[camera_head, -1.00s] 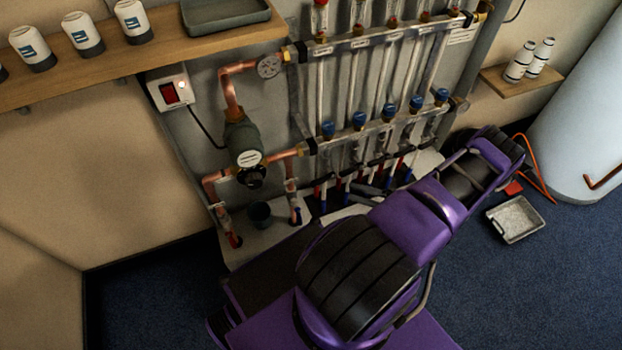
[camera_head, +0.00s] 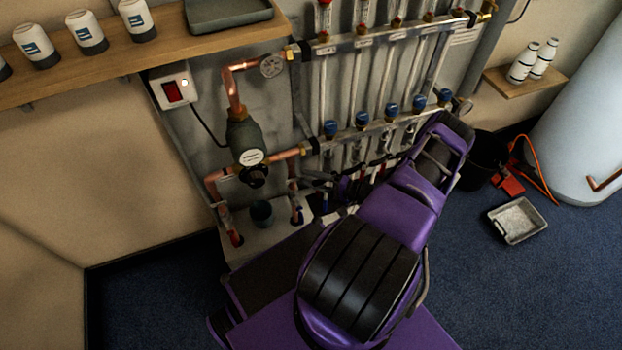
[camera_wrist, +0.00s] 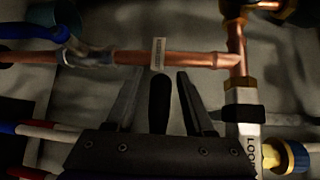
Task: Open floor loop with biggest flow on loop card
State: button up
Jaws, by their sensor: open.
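The manifold has a lower bar (camera_head: 375,130) with a row of blue caps (camera_head: 391,109) in the head view. Its upper bar (camera_head: 375,39) carries clear flow gauges (camera_head: 361,12) with red parts, their readings too small to tell. In the wrist view one blue cap (camera_wrist: 297,157) on a brass fitting shows at lower right, beside a bar marked with letters like "LOOP". My gripper (camera_wrist: 161,74) is open, its dark fingers below a horizontal copper pipe (camera_wrist: 190,58). A dark upright shape stands between the fingers; I cannot tell what it is. I cannot make out a readable loop card.
A pump (camera_head: 246,140) and copper pipes stand left of the manifold. A lit red switch (camera_head: 173,91) is on the wall. A shelf (camera_head: 90,65) holds white containers and a grey tray (camera_head: 228,12). A small tray (camera_head: 516,221) and black bucket (camera_head: 483,160) are on the floor at right.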

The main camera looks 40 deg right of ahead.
grip_shut()
dwell(1.4)
